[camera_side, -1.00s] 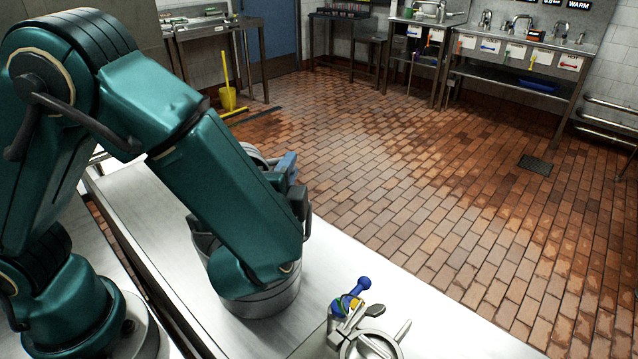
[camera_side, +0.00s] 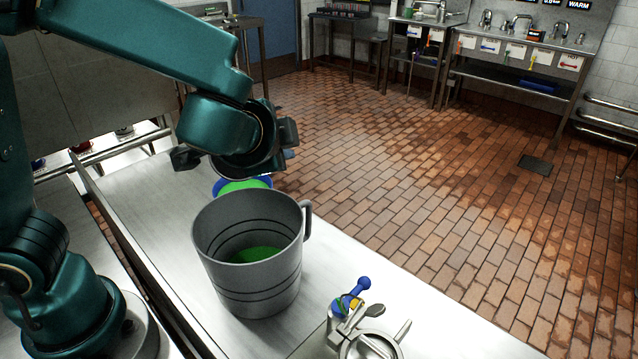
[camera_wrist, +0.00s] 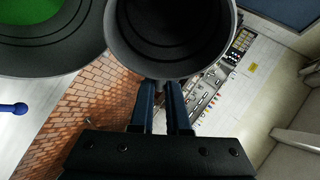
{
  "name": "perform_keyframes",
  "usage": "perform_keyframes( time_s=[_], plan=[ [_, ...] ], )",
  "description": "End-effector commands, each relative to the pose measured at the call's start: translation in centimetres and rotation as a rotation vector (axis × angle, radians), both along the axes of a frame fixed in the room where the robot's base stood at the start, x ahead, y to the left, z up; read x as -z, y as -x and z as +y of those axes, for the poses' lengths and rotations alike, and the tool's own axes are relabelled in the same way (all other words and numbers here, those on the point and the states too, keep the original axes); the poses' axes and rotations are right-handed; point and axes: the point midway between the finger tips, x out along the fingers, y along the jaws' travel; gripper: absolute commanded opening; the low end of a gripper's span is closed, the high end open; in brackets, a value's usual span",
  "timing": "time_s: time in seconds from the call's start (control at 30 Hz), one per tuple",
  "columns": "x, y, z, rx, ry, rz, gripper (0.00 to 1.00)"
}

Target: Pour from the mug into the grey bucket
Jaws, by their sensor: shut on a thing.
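The grey bucket (camera_side: 285,275) stands upright on the steel counter, with green contents low inside. It also shows at the upper left of the wrist view (camera_wrist: 50,64), with the green inside. My gripper (camera_wrist: 160,88) is shut on the dark grey mug (camera_wrist: 172,68) at its near side. The mug's open mouth faces the wrist camera, and its inside looks dark, with no green visible. In the side view my wrist is above and behind the bucket, and I cannot make out the mug there.
A blue-rimmed container with green contents (camera_side: 243,187) stands just behind the bucket. A metal valve fitting with a blue lever (camera_side: 360,286) is at the counter's front right. The counter (camera_side: 160,225) left of the bucket is clear; tiled floor lies beyond its right edge.

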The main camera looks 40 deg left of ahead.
Motion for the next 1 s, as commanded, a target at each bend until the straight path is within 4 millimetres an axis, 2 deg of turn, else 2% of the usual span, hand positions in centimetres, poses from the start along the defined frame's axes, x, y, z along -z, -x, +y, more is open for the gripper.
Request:
perform_keyframes(
  time_s=[0.1, 0.37, 1.0],
  plan=[
    [-0.72, -0.20, -0.10, 0.013, 0.027, 0.014, 0.00],
    [-0.95, -0.27, 0.03, 0.016, 0.097, 0.058, 0.00],
    [-1.06, -0.50, 0.47, 0.013, 0.448, 0.253, 0.00]
  ],
)
